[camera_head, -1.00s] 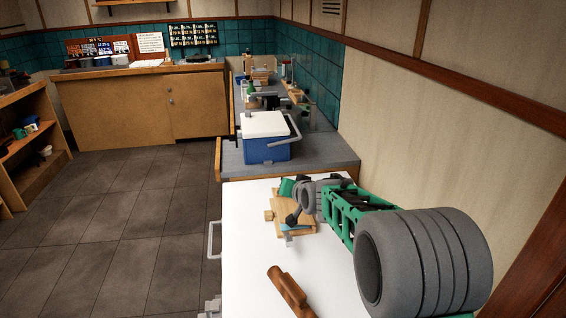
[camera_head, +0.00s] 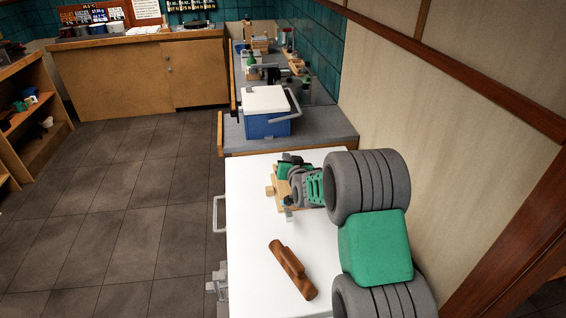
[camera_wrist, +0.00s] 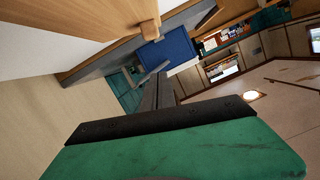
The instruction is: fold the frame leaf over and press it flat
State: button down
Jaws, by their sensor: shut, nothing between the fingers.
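The wooden frame piece (camera_head: 281,197) sits near the far end of the white worktop, with a small knob (camera_head: 269,191) jutting from its left side. My arm hides its right part, so I cannot tell whether its leaf lies flat or stands tilted. In the wrist view a wooden board (camera_wrist: 75,18) with a peg-like end (camera_wrist: 150,31) runs across the top left, apart from the fingers. My gripper (camera_wrist: 160,80) is shut and empty, its dark fingers together. In the head view my wrist covers most of it beside the frame.
A brown wooden tool (camera_head: 291,269) lies on the white worktop (camera_head: 250,235) nearer me. A blue cooler with a white lid (camera_head: 266,112) stands on the grey bench behind. The wall is close on the right. The worktop's left side is clear.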

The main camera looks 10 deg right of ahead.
jog(key=shift+x, duration=1.05)
jog(key=f, duration=0.1)
jog(key=f+p, duration=0.1)
jog(key=shift+w+a+f, duration=0.15)
jog(key=shift+a+f, duration=0.2)
jog(key=shift+a+f+p, duration=0.15)
jog(key=shift+f+p, duration=0.2)
jog(key=shift+f, duration=0.3)
jog(key=f+b, duration=0.1)
jog(key=b, duration=0.1)
jog(key=a+f+b, duration=0.1)
jog(key=b, duration=0.2)
jog(key=shift+f, duration=0.15)
jog(key=shift+a+f+b, duration=0.3)
jog(key=shift+b, duration=0.5)
jog(key=shift+r, duration=0.1)
